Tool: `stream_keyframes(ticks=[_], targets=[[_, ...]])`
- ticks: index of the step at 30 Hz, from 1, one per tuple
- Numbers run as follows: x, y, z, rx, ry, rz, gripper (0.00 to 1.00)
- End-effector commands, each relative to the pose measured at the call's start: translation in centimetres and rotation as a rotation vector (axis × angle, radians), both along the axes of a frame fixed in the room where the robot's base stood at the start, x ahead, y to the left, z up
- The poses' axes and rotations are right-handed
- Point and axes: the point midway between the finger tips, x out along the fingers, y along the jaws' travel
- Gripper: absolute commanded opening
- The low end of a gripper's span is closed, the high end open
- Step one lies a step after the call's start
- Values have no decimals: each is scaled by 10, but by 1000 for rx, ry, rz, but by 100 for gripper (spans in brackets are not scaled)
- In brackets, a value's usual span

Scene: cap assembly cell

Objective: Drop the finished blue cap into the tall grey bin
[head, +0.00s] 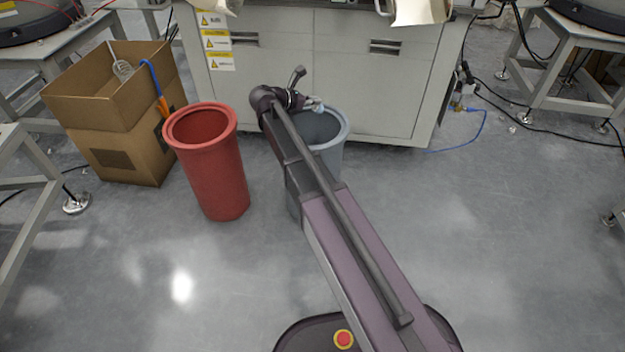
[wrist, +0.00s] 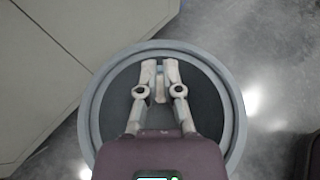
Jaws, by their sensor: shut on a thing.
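The tall grey bin (head: 334,158) stands on the floor in front of the cabinet, partly hidden by my arm in the head view. In the wrist view its round rim (wrist: 90,108) encircles my gripper, with the dark inside below. My gripper (wrist: 160,72) is over the bin's opening, and its two fingers are close together. It also shows small above the rim in the head view (head: 314,104). A small pale bluish piece (wrist: 160,88), seemingly the blue cap, shows between the fingers; its shape is hard to make out.
A red bin (head: 212,170) stands left of the grey one. Beyond it is a cardboard box (head: 118,130) with a whisk and a blue-handled tool. A grey cabinet (head: 330,75) is close behind the bins.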

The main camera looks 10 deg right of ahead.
Motion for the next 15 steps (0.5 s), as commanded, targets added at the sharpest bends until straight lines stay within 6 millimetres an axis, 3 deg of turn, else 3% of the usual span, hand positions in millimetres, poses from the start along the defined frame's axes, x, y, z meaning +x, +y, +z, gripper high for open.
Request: stream_keyframes(ticks=[3,6,8,15], targets=[[0,0,0,0,0,0,0],[0,0,0,0,0,0,34],[0,0,0,0,0,0,49],[0,0,0,0,0,0,49]])
